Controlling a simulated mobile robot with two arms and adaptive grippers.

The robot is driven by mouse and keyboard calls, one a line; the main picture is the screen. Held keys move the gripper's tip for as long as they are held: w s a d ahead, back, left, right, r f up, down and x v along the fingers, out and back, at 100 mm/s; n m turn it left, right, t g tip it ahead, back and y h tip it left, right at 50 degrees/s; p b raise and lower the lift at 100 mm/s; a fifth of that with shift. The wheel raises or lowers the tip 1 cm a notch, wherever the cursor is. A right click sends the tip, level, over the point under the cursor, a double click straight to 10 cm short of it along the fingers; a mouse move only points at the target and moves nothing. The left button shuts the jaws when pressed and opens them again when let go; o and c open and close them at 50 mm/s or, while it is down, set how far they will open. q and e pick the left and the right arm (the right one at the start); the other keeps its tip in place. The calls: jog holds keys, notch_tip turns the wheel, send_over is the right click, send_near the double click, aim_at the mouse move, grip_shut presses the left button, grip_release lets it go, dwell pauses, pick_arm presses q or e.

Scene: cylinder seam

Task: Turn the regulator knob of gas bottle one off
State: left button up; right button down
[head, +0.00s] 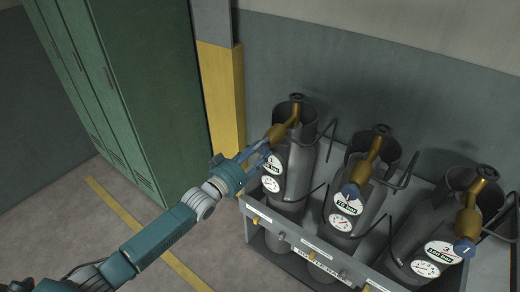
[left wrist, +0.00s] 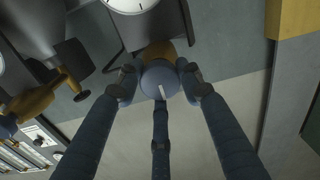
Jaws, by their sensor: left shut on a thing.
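Three dark gas bottles stand tilted in a rack. The leftmost bottle (head: 300,172) has a brass regulator (head: 281,131) and a white gauge plate (head: 271,178), partly covered by my gripper. My left gripper (head: 258,158) reaches this regulator from the left. In the left wrist view its fingers (left wrist: 160,84) are closed around a round blue knob (left wrist: 158,76) with a white mark, which points toward the lower edge of the picture. Brass shows just behind the knob. In the head view the knob is mostly hidden by the fingers. My right gripper is not in view.
The middle bottle (head: 347,206) and the right bottle (head: 422,238), marked 3, have similar brass regulators and blue knobs. The rack front (head: 318,258) carries small brass fittings. Green lockers (head: 130,90) and a yellow post (head: 222,95) stand at left. Floor left of the rack is clear.

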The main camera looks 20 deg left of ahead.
pick_arm(q)
jog(key=shift+w+a+r, duration=0.1)
jog(key=shift+r, duration=0.35)
jog(key=o, duration=1.1)
jog(key=shift+f, duration=0.15)
jog(key=v, duration=1.2)
